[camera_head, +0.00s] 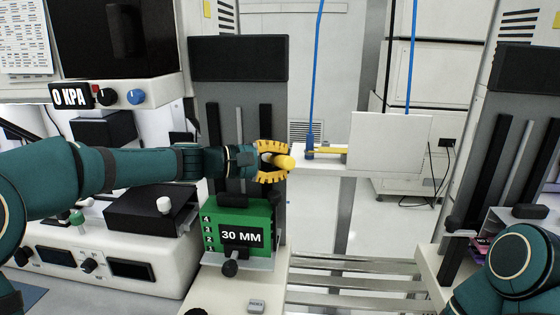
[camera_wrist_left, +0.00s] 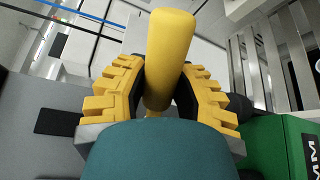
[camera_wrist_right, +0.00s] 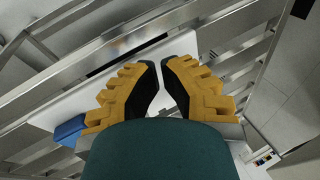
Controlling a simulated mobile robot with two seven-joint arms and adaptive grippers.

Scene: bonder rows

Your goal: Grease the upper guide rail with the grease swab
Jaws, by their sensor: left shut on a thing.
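My left gripper (camera_head: 276,161) is shut on a thick yellow cylinder, seemingly the grease swab's handle (camera_head: 284,162). The handle also shows in the left wrist view (camera_wrist_left: 170,55) between the two finger pads; I cannot make out a swab tip. In the head view it is held in front of the grey column, above the green block marked 30 MM. My right gripper (camera_wrist_right: 158,65) shows only in its wrist view, empty, with a narrow gap between its fingertips. Several horizontal metal rails (camera_head: 350,284) run at lower middle; I cannot tell which rail is the upper guide rail.
A white shelf (camera_head: 318,164) right of the left gripper carries a yellow bar (camera_head: 328,150) and a blue fitting (camera_head: 309,147). A white panel (camera_head: 390,143) stands beside it. The green block (camera_head: 238,226) is close under the gripper. A second dark column (camera_head: 500,140) stands at right.

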